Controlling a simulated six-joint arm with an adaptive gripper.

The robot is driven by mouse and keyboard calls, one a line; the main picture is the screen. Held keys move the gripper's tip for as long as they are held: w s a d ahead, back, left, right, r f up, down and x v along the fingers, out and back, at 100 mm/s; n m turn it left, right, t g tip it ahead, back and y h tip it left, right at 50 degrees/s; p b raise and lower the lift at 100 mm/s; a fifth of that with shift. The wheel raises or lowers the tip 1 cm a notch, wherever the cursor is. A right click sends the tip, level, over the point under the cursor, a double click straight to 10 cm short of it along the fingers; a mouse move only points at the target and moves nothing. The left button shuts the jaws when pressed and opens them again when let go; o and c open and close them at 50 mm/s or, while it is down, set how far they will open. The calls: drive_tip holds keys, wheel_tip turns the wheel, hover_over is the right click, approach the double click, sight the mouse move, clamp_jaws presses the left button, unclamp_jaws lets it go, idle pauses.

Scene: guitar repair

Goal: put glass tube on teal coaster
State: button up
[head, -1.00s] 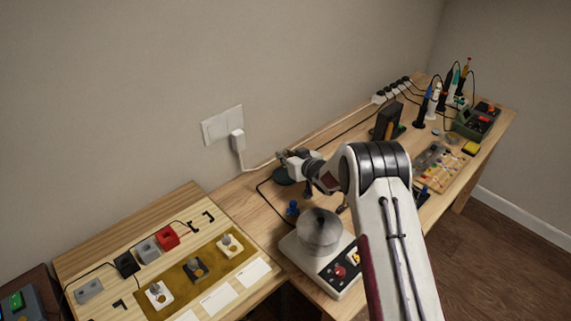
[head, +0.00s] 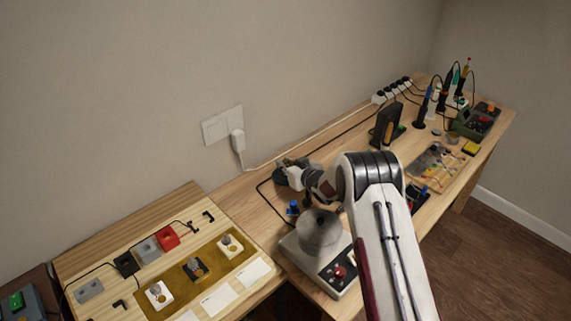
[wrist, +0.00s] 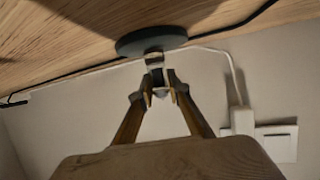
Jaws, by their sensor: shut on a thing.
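The glass tube (wrist: 154,62) is a small pale, clear piece between my fingertips in the wrist view. My gripper (wrist: 160,88) is shut on it. The teal coaster (wrist: 136,43) is a dark, grey-teal round disc on the wooden bench, right at the tube's far end. I cannot tell whether the tube touches the disc or hangs just off it. In the head view, my gripper (head: 290,172) is over the coaster (head: 278,179) and hides most of it. The tube cannot be made out there.
A white scale-like device (head: 319,264) with a round grey top stands in front, and a blue knob-like item (head: 293,208) is close to my gripper. A black cable runs by the coaster. A dark upright block (head: 387,124) stands farther right.

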drive_tip(key=shift+f, duration=0.1)
drive_tip(key=o, duration=0.8)
drive_tip(key=shift+v, duration=1.45)
drive_tip(key=shift+r, duration=3.65)
